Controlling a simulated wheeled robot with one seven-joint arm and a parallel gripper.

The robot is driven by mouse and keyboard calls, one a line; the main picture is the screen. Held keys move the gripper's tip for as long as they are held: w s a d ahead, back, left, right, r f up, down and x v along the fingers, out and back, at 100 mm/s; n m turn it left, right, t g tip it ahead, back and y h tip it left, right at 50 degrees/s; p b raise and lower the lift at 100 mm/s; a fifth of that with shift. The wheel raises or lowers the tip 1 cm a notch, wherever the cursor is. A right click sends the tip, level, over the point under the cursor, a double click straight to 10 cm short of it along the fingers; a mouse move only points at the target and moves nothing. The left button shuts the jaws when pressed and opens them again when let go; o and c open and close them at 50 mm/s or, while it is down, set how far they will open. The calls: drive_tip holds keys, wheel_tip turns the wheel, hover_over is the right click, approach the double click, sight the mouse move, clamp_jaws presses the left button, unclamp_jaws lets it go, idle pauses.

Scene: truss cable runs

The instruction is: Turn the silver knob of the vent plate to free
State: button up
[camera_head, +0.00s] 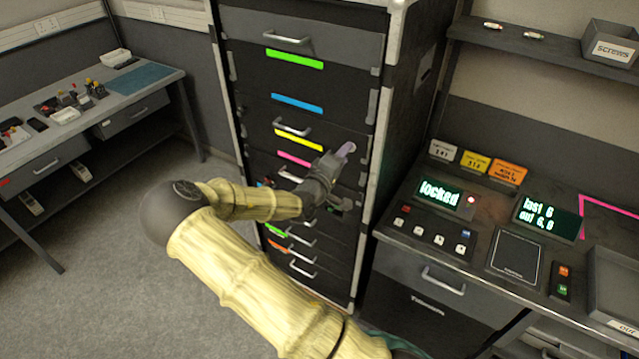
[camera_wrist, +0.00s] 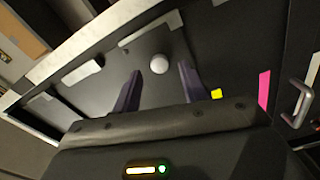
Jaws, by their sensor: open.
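The silver knob (camera_wrist: 159,64) shows in the wrist view as a small round pale knob on a dark plate (camera_wrist: 112,66) of the tall cabinet. My gripper (camera_wrist: 158,71) is open, with its two purple fingers on either side of the knob in that view and nothing held. I cannot tell how far the fingertips are from the knob. In the head view my gripper (camera_head: 346,151) is at the right part of the cabinet front, and I cannot make out the knob there. No free or locked marking by the knob is readable.
The tall black cabinet (camera_head: 262,75) has drawers with handles and coloured strips. A drawer handle (camera_wrist: 301,103) is at the right of the wrist view. A console at right has a display (camera_head: 440,193) reading "locked" and a red light. A workbench (camera_head: 120,95) stands at left.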

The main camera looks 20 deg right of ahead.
drive_tip(key=b+v, duration=0.3)
drive_tip(key=v, duration=1.2)
drive_tip(key=shift+f, duration=0.1)
drive_tip(key=s+f+m+g+y, duration=0.2)
drive_tip(key=f+g+y, duration=0.1)
drive_tip(key=f+y, duration=0.25)
drive_tip(key=s+f+m+g+y, duration=0.2)
drive_tip(key=s+f+g+y, duration=0.15)
drive_tip(key=f, duration=0.25)
drive_tip(key=s+a+r+g+y, duration=0.2)
drive_tip(key=s+r+y, duration=0.3)
drive_tip(key=s+r, duration=0.4)
drive_tip(key=shift+s+a+m, duration=0.4)
drive_tip(key=shift+s+a, duration=0.45)
